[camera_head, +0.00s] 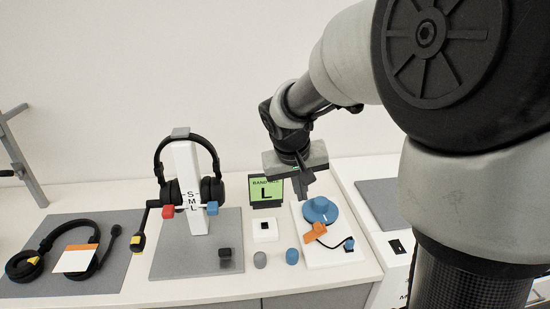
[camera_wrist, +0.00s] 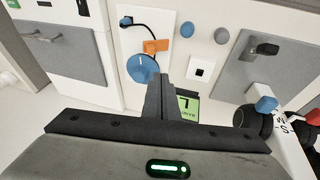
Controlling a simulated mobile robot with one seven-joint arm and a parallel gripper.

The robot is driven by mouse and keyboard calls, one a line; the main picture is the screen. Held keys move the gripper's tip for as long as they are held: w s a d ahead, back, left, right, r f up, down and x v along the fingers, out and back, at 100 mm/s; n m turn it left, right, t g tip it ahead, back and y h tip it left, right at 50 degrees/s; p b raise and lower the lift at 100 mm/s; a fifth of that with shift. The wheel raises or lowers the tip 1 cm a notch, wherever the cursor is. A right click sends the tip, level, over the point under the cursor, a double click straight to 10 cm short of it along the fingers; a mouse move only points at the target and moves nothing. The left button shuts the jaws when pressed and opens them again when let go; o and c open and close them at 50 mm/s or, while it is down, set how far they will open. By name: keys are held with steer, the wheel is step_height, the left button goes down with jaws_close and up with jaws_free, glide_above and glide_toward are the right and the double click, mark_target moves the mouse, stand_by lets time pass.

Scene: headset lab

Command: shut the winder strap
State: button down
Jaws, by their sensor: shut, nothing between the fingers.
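The winder is a blue round piece (camera_head: 320,211) on a white board (camera_head: 335,255). It also shows in the wrist view (camera_wrist: 141,68). The orange strap (camera_head: 314,233) sticks out at the winder's near side. It shows in the wrist view (camera_wrist: 156,46), just above the blue disc. A black cord runs from by the strap to a small blue plug (camera_head: 349,244). My gripper (camera_head: 303,190) is shut and empty, above and a little behind the winder, apart from it. In the wrist view my fingers (camera_wrist: 162,82) are together, right of the disc.
A green-screened sign marked L (camera_head: 267,189) stands left of the winder, close to my gripper. A white stand (camera_head: 186,170) holds black headphones on a grey mat (camera_head: 170,262). A blue knob (camera_head: 292,256) and a grey knob (camera_head: 260,260) sit in front.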

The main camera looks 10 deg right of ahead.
steer(key=b, duration=0.2)
glide_toward(314, 224)
step_height(314, 224, down, 2)
steer(key=w+a, duration=0.1)
steer(key=w, duration=0.1)
steer(key=d+f, duration=0.2)
steer(key=f, duration=0.1)
steer(key=shift+s, duration=0.15)
steer(key=shift+f, duration=0.15)
steer(key=shift+d+p, duration=0.15)
steer(key=shift+p, duration=0.25)
